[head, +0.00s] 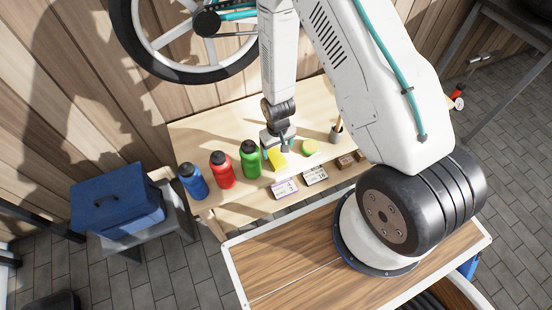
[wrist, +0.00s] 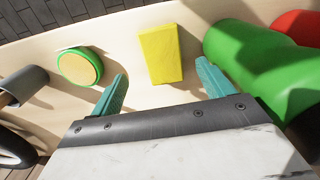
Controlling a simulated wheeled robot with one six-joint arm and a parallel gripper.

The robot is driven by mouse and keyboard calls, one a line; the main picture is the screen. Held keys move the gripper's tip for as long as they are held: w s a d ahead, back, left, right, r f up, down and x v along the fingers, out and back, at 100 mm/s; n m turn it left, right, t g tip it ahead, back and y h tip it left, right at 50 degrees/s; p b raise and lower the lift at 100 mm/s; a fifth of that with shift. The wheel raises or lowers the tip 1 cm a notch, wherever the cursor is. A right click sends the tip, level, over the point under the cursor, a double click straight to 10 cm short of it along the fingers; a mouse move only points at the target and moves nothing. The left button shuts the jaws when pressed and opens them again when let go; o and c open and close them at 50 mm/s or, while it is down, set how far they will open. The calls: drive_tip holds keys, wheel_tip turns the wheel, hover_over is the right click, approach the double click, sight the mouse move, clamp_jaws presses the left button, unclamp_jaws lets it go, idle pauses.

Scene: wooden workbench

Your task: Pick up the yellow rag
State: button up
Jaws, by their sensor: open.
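The yellow rag (head: 277,158) looks like a folded block on the wooden workbench (head: 190,135), just right of a green bottle (head: 251,160). In the wrist view the rag (wrist: 160,54) lies upper centre, between the lines of my two teal fingers. My gripper (head: 280,143) is above the bench beside the rag, and in the wrist view it (wrist: 161,77) is open with nothing between its fingers. The rag appears beyond the fingertips, and I cannot tell the exact gap or height. My gripper partly overlaps the area behind the rag in the head view.
A red bottle (head: 222,170) and a blue bottle (head: 192,181) stand left of the green one, which is close beside a finger in the wrist view. A round yellow-green item (head: 310,147) and a grey cup (head: 336,134) are to the right. Small boxes (head: 285,187) line the front edge.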

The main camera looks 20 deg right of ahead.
sight(276, 157)
wheel_tip(276, 157, down, 6)
drive_tip(key=shift+w+a+r, duration=0.1)
drive_tip(key=shift+a+r, duration=0.05)
drive_tip(key=shift+r, duration=0.1)
drive_tip(key=c, duration=1.1)
